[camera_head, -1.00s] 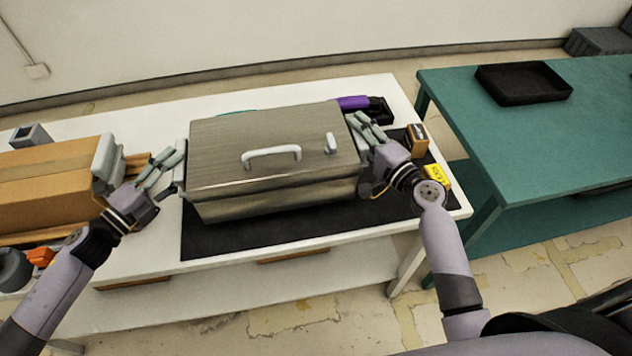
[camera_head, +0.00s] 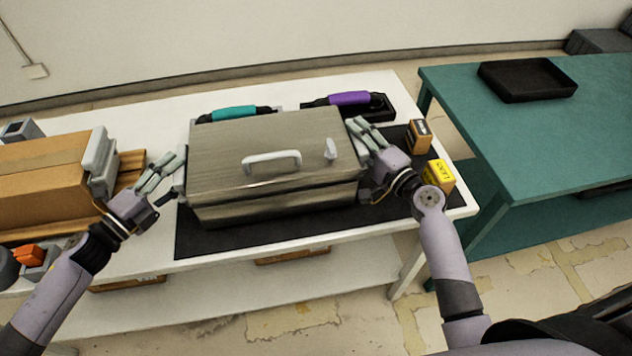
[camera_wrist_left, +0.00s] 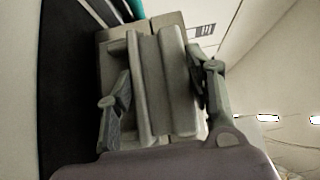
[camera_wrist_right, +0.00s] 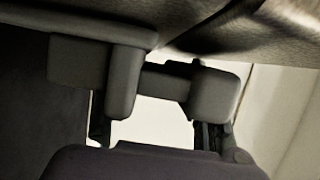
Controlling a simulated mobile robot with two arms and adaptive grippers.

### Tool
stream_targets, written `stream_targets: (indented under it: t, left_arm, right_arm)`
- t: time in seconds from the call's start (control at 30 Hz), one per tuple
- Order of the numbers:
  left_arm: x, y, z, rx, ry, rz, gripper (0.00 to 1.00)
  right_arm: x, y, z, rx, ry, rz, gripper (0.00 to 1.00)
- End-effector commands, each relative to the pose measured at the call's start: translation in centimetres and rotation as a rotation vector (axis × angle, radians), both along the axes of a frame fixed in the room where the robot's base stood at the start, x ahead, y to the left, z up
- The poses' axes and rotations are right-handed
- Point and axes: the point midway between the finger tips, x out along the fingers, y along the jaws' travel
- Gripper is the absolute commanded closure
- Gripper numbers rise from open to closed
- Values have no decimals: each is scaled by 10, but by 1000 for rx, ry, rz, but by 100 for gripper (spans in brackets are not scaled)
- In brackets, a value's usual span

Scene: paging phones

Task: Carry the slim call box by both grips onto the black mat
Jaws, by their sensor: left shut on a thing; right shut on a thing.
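The call box, a grey brushed-metal case (camera_head: 250,180) with a white handle on its lid, is over the black mat (camera_head: 250,236). I cannot tell whether its underside touches the mat. My left gripper (camera_head: 167,172) is shut on the grip at its left end; the left wrist view shows this pale grip (camera_wrist_left: 165,80) between the fingers. My right gripper (camera_head: 366,134) is shut on the grip at its right end, which shows as a grey bar in the right wrist view (camera_wrist_right: 165,84). The case looks about level and hides the mat's middle.
A teal handset (camera_head: 235,113) and a purple handset (camera_head: 348,98) lie behind the case. Two small boxes, one brown (camera_head: 420,137) and one yellow (camera_head: 440,177), stand at the right. A cardboard box (camera_head: 45,185) is close to my left arm. A green table (camera_head: 540,140) holds a black tray (camera_head: 527,66).

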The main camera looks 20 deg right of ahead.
Motion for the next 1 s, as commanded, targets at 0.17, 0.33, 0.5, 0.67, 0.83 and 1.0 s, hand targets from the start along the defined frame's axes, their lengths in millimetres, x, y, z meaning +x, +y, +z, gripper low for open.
stream_targets:
  t: [0.17, 0.33, 0.5, 0.67, 0.83, 1.0]
  left_arm:
    - [-3, -7, -8, -10, -5, -16, 100]
    - [-3, -6, -12, -6, -2, -14, 47]
    - [-2, -4, -12, -4, -1, -9, 35]
    - [-1, -2, -12, -3, -1, -5, 31]
    - [-1, -1, -13, -2, -1, -3, 31]
    - [-7, 7, -14, 0, 1, -1, 31]
  right_arm:
    - [0, 6, -10, 4, -3, 14, 100]
    - [-1, 6, -14, 3, 2, 14, 47]
    - [-1, 5, -13, 2, 1, 12, 35]
    - [0, 4, -13, 2, 1, 9, 31]
    - [0, 3, -13, 1, 0, 6, 31]
    - [0, 2, -13, 1, 1, 4, 31]
